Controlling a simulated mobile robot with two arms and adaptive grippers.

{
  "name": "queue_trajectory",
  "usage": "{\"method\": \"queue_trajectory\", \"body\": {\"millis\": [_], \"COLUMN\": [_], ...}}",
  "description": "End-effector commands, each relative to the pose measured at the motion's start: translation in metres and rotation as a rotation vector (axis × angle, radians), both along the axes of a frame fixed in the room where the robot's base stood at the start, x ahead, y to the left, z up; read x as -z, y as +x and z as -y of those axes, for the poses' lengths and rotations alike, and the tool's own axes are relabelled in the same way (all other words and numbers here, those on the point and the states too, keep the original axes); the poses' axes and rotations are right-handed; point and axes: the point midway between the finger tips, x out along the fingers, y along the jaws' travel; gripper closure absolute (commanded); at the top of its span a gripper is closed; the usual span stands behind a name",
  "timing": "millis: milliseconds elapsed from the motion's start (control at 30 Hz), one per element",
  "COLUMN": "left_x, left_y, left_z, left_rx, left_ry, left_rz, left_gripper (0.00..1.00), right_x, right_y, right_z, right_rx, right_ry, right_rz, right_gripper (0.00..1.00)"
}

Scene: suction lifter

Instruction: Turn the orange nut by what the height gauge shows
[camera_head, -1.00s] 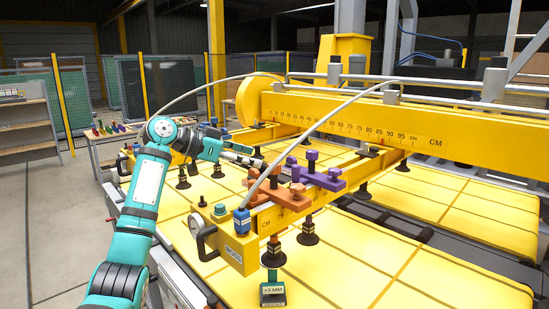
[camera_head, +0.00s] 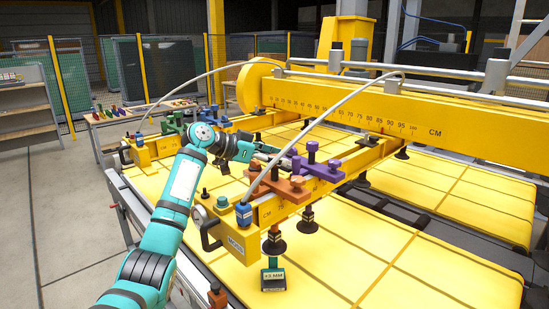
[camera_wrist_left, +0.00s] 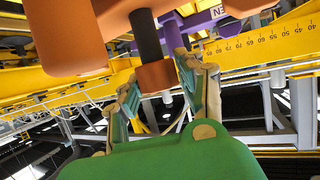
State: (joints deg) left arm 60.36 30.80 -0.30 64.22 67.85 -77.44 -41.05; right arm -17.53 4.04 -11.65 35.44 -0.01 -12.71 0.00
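The orange clamp (camera_head: 280,186) sits on the near yellow beam beside a purple clamp (camera_head: 318,168). In the left wrist view, an orange nut (camera_wrist_left: 157,75) hangs on a dark rod below the clamp's orange body (camera_wrist_left: 70,40). My left gripper (camera_head: 272,157) is at the clamp's far-left side. In the left wrist view its fingers (camera_wrist_left: 160,88) are apart, one on each side of the nut; I cannot tell if they touch it. The height gauge (camera_head: 273,278) stands on the yellow panel under a suction cup (camera_head: 274,245) and reads "+3 MM". My right gripper is not in view.
A blue knob (camera_head: 243,215) and a black handle (camera_head: 208,230) are at the beam's near end. A grey hose (camera_head: 300,135) arches above the clamps. Green and blue clamps (camera_head: 195,120) sit on the farther beam. A large yellow scaled beam (camera_head: 350,110) crosses behind.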

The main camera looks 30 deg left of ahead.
Motion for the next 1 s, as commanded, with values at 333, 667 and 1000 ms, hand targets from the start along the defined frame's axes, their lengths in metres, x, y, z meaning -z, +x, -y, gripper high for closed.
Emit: {"method": "queue_trajectory", "body": {"millis": [333,667,1000], "left_x": [0.0,0.001,-0.002], "left_y": [0.0,0.0,-0.001], "left_z": [0.0,0.0,0.001], "left_rx": [-0.001,-0.077,-0.343], "left_ry": [0.0,0.002,0.003], "left_rz": [0.001,0.003,0.007], "left_gripper": [1.0,1.0,1.0], "right_x": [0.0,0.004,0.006], "right_y": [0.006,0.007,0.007], "right_z": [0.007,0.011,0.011], "right_rx": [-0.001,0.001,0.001], "right_ry": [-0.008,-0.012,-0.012], "right_rz": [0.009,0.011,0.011], "right_gripper": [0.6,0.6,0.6]}}
